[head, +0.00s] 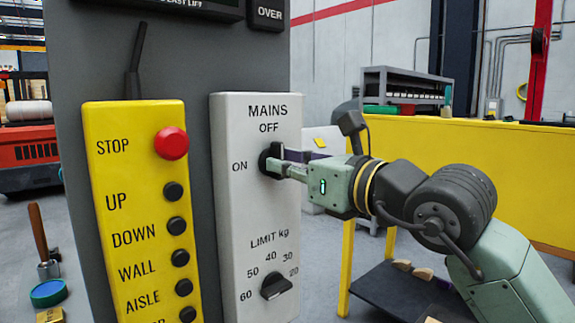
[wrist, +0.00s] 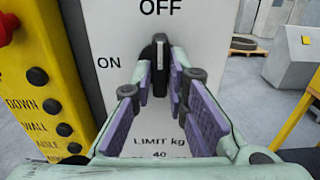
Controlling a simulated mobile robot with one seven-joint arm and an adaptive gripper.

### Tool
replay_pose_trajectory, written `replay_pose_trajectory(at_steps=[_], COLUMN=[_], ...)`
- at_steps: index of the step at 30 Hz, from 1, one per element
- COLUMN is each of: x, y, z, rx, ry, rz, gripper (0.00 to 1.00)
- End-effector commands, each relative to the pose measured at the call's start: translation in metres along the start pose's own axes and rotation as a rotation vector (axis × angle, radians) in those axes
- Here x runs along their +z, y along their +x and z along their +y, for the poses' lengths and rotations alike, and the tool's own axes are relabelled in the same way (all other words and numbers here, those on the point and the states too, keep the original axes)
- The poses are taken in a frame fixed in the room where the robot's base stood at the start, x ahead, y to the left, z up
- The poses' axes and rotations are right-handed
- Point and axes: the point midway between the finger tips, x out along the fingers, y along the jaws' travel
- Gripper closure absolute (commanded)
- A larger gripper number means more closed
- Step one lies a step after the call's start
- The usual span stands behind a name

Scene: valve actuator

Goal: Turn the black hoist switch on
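The black hoist switch (head: 268,158) is a round knob on the white panel (head: 262,215), below the words MAINS and OFF and right of ON. In the wrist view the switch (wrist: 160,62) has an upright grip bar with a pale line pointing up toward OFF. My gripper (wrist: 160,88) has its purple-padded fingers on the left and right of the bar, with a small gap showing on each side. In the head view my gripper (head: 288,170) reaches the knob from the right and hides part of it.
A black LIMIT kg knob (head: 276,286) sits lower on the same panel. A yellow pendant (head: 140,215) with a red STOP button (head: 171,143) and several black buttons stands close at left. A yellow barrier (head: 470,165) is behind my arm.

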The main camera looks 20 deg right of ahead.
Motion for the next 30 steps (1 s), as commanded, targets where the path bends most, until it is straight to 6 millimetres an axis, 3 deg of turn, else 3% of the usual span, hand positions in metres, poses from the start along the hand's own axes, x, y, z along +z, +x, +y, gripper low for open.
replay_pose_trajectory(at_steps=[6,20,30], x=[0.0,-0.0014,-0.0051], y=[-0.0001,0.0,0.0003], z=[-0.0001,0.0,0.0009], rx=[0.0,0.0,0.001], ry=[0.0,-0.025,-0.218], rz=[0.0,0.0,-0.001], gripper=[1.0,1.0,1.0])
